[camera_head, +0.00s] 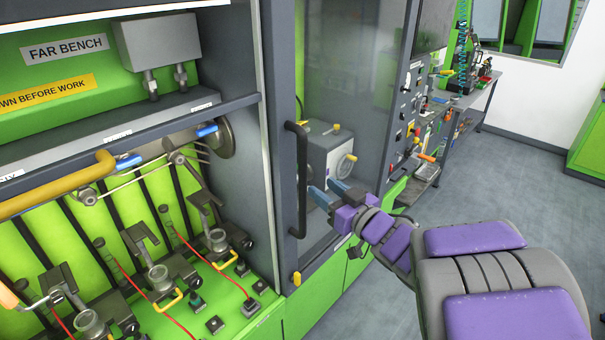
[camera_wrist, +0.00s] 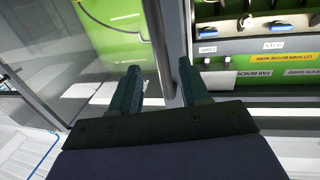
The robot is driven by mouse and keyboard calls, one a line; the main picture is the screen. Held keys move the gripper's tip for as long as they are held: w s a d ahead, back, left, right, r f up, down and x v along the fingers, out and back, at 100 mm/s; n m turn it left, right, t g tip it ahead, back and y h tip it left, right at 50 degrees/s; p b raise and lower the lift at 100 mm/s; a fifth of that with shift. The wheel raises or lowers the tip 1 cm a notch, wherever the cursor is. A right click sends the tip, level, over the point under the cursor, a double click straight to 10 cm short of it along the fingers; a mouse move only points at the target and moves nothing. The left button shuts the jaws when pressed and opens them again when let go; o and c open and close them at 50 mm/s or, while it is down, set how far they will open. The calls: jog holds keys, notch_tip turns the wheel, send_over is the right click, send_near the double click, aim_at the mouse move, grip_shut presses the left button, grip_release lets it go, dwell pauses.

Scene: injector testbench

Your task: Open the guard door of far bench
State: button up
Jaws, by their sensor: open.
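The far bench's guard door is a clear panel (camera_head: 345,85) in a dark grey frame. A black upright bar handle (camera_head: 301,180) is fixed to its left edge. My gripper (camera_head: 328,192) is open, just right of the handle's lower half in the head view, with no visible contact. In the wrist view, my gripper (camera_wrist: 159,66) has a slim grey bar (camera_wrist: 160,45) running between its fingers; it looks like the handle. I cannot tell how deep the bar sits between them. The "FAR BENCH" sign (camera_head: 65,49) is at upper left.
The bay left of the door frame is uncovered and holds injector clamps (camera_head: 160,280) and a yellow pipe (camera_head: 60,188). A control panel (camera_head: 405,105) and a cluttered workbench (camera_head: 470,95) stand farther right. Floor at right is clear.

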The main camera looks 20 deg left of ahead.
aim_at(305, 175)
jog(key=x, duration=0.9)
jog(key=shift+w+a+b, duration=0.1)
jog(key=shift+a+b, duration=0.05)
jog(key=shift+b, duration=0.15)
grip_shut()
